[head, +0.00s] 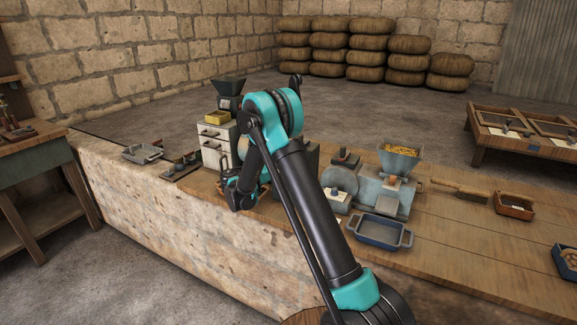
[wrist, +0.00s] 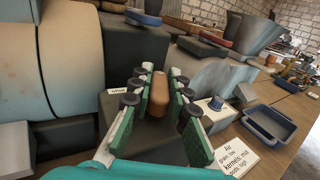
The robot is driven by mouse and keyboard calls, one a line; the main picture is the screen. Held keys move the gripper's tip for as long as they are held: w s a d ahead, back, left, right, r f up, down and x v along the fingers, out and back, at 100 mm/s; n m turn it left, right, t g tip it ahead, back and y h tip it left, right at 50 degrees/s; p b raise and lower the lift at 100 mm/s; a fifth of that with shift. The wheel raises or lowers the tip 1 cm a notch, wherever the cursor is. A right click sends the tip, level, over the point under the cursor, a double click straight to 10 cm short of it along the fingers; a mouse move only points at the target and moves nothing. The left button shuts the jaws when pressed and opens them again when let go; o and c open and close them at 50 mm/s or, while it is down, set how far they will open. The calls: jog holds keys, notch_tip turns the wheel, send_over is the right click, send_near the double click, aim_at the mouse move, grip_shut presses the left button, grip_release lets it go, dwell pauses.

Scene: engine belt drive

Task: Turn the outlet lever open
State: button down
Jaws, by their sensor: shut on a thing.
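In the wrist view a lever with a rounded orange-brown handle (wrist: 158,97) stands upright in front of a dark grey box-like housing. I take it for the outlet lever. A small white label reading "shut" (wrist: 118,92) is to its left. My gripper (wrist: 160,82) has its green-backed fingers on both sides of the handle, shut on it. In the head view my gripper (head: 240,188) is low beside the machines on the counter, and the lever is hidden there by my arm.
A large cream-coloured drum (wrist: 72,55) is close on the left. A blue tray (head: 380,232) sits in front of a machine with a grain-filled hopper (head: 401,160). A white drawer cabinet (head: 214,145) stands left of my gripper.

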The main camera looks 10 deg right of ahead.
jog(key=shift+m+g+h, duration=0.4)
jog(key=shift+m+g, duration=0.7)
jog(key=shift+g, duration=0.6)
jog(key=shift+m+g+h, duration=0.4)
jog(key=shift+m+g, duration=0.7)
jog(key=shift+g, duration=0.6)
jog(key=c, duration=1.4)
grip_release()
jog(key=shift+c, duration=0.2)
notch_tip(320, 180, up, 10)
jog(key=shift+r, duration=0.1)
